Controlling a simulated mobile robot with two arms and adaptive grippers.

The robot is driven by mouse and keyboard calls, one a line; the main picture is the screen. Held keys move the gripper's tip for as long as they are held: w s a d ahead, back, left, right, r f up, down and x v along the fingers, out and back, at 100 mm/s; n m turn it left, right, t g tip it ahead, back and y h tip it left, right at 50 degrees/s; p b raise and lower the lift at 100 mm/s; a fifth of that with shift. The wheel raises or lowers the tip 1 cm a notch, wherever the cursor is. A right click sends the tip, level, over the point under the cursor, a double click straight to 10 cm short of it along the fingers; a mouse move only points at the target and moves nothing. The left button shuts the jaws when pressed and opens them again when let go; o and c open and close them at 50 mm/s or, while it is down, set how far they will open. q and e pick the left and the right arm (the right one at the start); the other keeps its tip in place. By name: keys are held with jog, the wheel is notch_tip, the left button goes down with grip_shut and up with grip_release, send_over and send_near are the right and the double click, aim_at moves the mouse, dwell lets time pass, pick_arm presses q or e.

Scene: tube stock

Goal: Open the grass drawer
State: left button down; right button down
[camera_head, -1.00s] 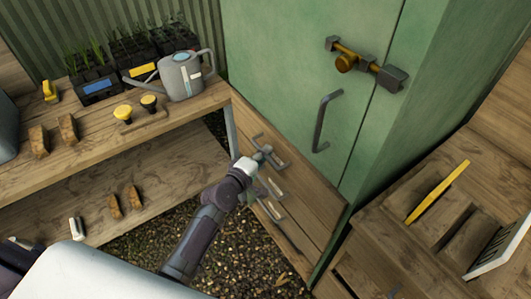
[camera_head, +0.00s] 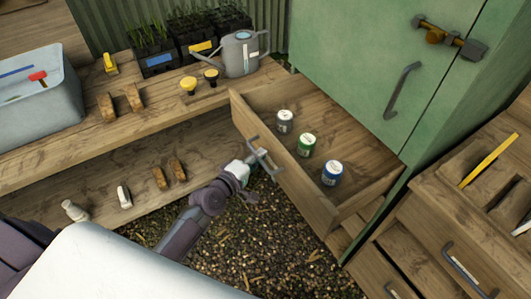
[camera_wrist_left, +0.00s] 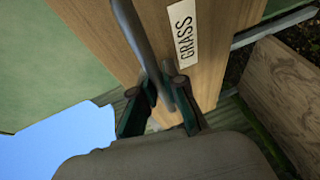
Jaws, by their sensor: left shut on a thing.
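The grass drawer (camera_head: 285,180) is pulled well out from under the green cabinet in the head view. Its label GRASS (camera_wrist_left: 183,35) shows on its wooden front in the left wrist view. Three small cans stand inside: a grey one (camera_head: 285,122), a green one (camera_head: 306,145) and a blue one (camera_head: 332,173). My left gripper (camera_head: 255,165) is at the drawer front, shut on the grey handle (camera_head: 267,158). In the left wrist view its fingers (camera_wrist_left: 162,105) sit on both sides of the handle bar (camera_wrist_left: 143,45). My right gripper is not in view.
The bench (camera_head: 150,115) at left holds a watering can (camera_head: 240,54), seedling trays (camera_head: 158,60) and a grey bin (camera_head: 45,105). The green cabinet (camera_head: 345,50) stands behind the drawer. A wooden drawer unit (camera_head: 425,210) stands at right. Gravel (camera_head: 255,245) lies below.

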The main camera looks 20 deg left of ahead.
pick_arm(q)
jog(key=shift+s+a, duration=1.15)
jog(key=shift+s, duration=0.3)
jog(key=c, duration=1.2)
grip_release()
jog(key=v, duration=1.2)
